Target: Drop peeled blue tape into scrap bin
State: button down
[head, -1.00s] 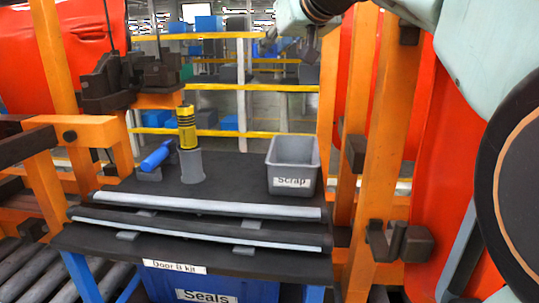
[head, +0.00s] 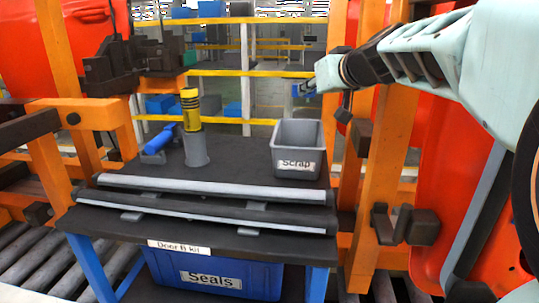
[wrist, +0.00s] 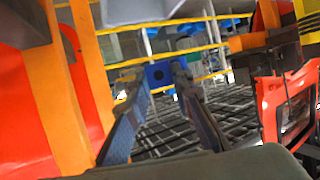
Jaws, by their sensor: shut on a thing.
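My gripper (head: 308,87) reaches in from the right at the upper middle of the head view. It is shut on a small blue piece, the peeled blue tape (head: 300,91). In the wrist view a blue square (wrist: 158,75) shows between the two fingertips (wrist: 160,72); the tape's full shape is unclear. The grey scrap bin (head: 298,148), labelled "Scrap", stands upright on the back right of the dark cart top. The gripper shows above the bin and slightly right of its middle in the picture, clear of its rim. The bin's floor is hidden.
On the cart top (head: 240,160) stand a yellow-and-black tool in a grey holder (head: 194,150) and a blue-handled tool (head: 158,142). Long seal strips (head: 210,187) lie along the front. An orange post (head: 385,150) rises right of the bin. A blue "Seals" crate (head: 215,275) sits below.

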notch_tip(320, 180, down, 5)
jog(key=b, duration=0.2)
jog(key=shift+r+b, duration=0.2)
jog(key=shift+b, duration=0.15)
jog(key=c, duration=1.6)
grip_release()
notch_tip(320, 180, up, 10)
